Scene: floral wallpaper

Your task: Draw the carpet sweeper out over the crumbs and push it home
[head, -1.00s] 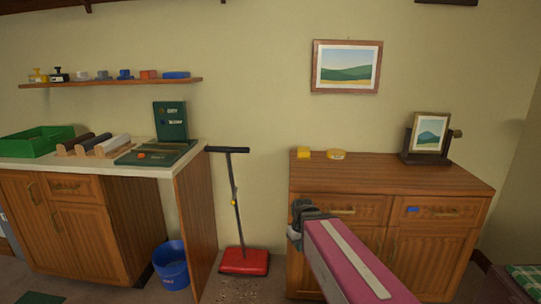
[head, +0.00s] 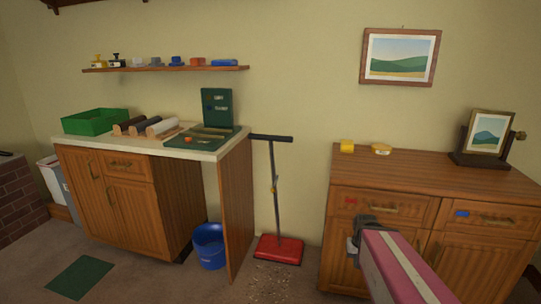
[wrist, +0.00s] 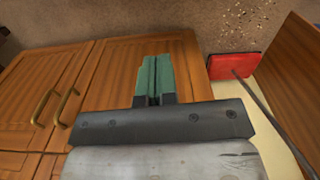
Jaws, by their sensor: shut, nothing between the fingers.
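The carpet sweeper (head: 279,249) has a flat red head on the floor against the wall, between the counter and the right cabinet. Its dark handle (head: 276,190) stands nearly upright and ends in a black crossbar (head: 270,138). Crumbs (head: 270,282) lie scattered on the floor in front of the red head. In the wrist view the red head (wrist: 232,67) and crumbs (wrist: 240,20) show at the upper right. My gripper (wrist: 154,75) is shut and empty, its green fingers together before the cabinet doors. The head view shows my gripper (head: 356,246) right of the sweeper, apart from it.
The right cabinet (head: 400,205) stands close behind my gripper. The counter's side panel (head: 237,210) bounds the sweeper's gap on the left. A blue bucket (head: 209,247) sits under the counter. A green mat (head: 81,277) lies on the open floor at left.

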